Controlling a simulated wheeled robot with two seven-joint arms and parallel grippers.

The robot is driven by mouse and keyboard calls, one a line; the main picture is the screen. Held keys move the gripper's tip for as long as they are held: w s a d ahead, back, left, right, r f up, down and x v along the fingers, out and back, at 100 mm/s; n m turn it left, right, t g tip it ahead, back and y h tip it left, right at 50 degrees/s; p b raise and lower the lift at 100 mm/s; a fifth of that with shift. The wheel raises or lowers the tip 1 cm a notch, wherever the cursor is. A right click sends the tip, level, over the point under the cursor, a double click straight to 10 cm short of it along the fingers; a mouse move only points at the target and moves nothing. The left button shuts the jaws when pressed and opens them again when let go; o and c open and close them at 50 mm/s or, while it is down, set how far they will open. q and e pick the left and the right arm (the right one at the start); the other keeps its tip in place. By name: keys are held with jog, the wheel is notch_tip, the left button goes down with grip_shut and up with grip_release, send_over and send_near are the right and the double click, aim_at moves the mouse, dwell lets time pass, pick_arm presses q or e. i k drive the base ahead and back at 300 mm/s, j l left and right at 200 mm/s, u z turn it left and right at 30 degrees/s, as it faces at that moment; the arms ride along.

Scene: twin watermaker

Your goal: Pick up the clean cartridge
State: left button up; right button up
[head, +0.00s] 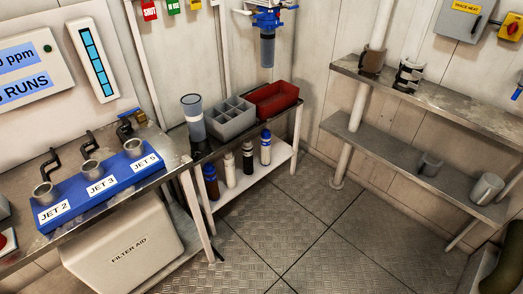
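No cartridge is marked as clean in the head view. A dark blue-grey filter housing (267,50) hangs under a blue head on the back wall. Neither of my grippers shows in this view.
A grey divided bin (231,117) and a red bin (273,100) stand on the back table, with several bottles (248,158) below. The blue jet rack (99,189) is at left. Metal shelves (400,150) line the right wall. The floor (330,235) between is clear.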

aim_at(266, 136)
jog(key=i+l+u, duration=0.1)
jog(key=u, duration=0.3)
jog(key=i+l+u, duration=0.1)
jog(key=u, duration=0.3)
jog(key=i+l+u, duration=0.1)
jog(key=u, duration=0.3)
jog(key=l, duration=0.1)
